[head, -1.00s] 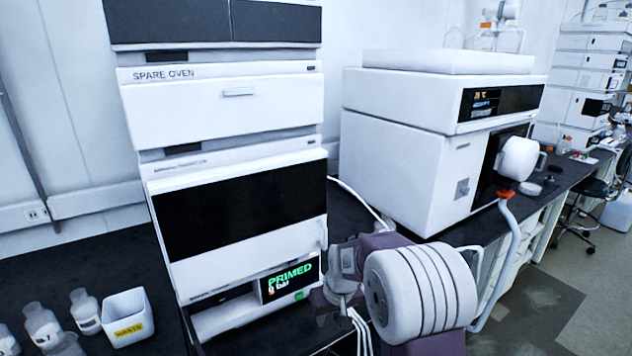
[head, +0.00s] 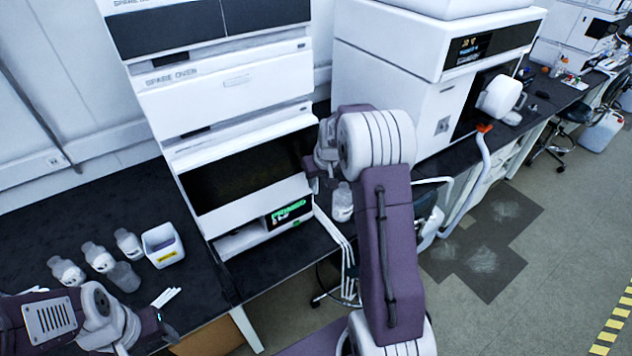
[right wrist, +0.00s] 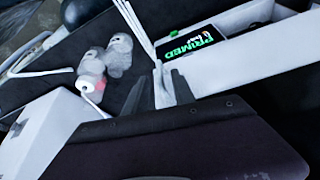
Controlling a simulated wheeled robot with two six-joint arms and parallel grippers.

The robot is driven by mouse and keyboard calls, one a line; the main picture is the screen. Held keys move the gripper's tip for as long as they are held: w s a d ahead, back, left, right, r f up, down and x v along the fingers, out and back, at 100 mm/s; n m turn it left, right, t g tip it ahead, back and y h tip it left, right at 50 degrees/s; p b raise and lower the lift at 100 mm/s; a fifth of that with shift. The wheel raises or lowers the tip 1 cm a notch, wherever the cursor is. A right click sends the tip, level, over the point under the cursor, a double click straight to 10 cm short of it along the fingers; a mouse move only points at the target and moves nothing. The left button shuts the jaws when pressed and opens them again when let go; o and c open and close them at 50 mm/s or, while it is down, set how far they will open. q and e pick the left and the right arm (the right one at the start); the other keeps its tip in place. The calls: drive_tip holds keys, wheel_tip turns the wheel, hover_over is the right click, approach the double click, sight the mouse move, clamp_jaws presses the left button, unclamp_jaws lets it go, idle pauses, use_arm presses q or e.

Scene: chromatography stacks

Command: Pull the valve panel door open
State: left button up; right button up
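The valve panel door is not labelled legibly; the dark-windowed front panel (head: 250,170) sits below the spare oven (head: 225,85) and above a lit PRIMED display (head: 289,212). Whether it stands ajar I cannot tell. My right gripper (head: 312,168) is at the right edge of this panel, its fingertips partly hidden by the wrist. In the right wrist view its two dark fingers (right wrist: 160,90) are close together with a narrow pale strip between them; what that strip is I cannot tell. The PRIMED display (right wrist: 193,42) shows beyond them. My left gripper (head: 140,330) is low at the left, its fingers unclear.
Several bottles (head: 100,257) and a white bin (head: 162,245) stand on the black bench to the left. White tubes (head: 338,240) and a bottle (head: 342,202) are right of the stack. A large white instrument (head: 420,75) stands further right. The floor at right is open.

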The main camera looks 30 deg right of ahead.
sight(316, 190)
drive_tip(key=x, duration=0.4)
drive_tip(key=shift+w+f+p, duration=0.2)
drive_tip(key=shift+f+p, duration=0.05)
drive_tip(key=shift+p, duration=0.1)
clamp_jaws()
drive_tip(key=shift+r, duration=0.1)
idle(0.9)
